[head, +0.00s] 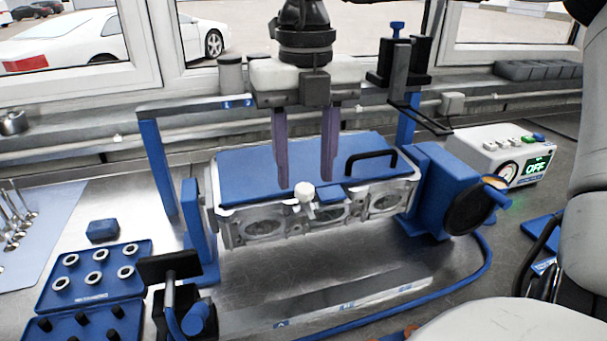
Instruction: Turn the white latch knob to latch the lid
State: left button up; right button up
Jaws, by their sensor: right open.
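The white latch knob (304,190) sits at the front edge of the blue lid (238,172), on the front face of a grey metal engine block (262,226). The lid lies flat on the block and has a black handle (371,156) on its right part. My right gripper (305,178) hangs from above, pointing down. Its two long purple-grey fingers are apart, one on each side of the knob in the picture, with nothing between them. Whether the fingertips are level with the knob or behind it is hard to tell. My left gripper is out of view.
Blue stand posts (156,168) flank the block, with a blue round-ended unit (440,190) at its right. A white gauge box (505,152) stands at the back right. A blue tray of rings (93,274) lies at the front left. The bench before the block is mostly clear.

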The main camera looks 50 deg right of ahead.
aim_at(307, 204)
jog(key=shift+f, duration=1.1)
jog(key=c, duration=1.1)
jog(key=shift+o, duration=0.2)
jog(key=shift+n, duration=0.3)
jog(key=n, duration=0.4)
jog(key=shift+b, duration=0.4)
jog(key=n, duration=0.5)
jog(key=shift+a+h, duration=0.1)
jog(key=shift+h, duration=0.2)
jog(key=n, duration=0.4)
jog(key=shift+n, duration=2.1)
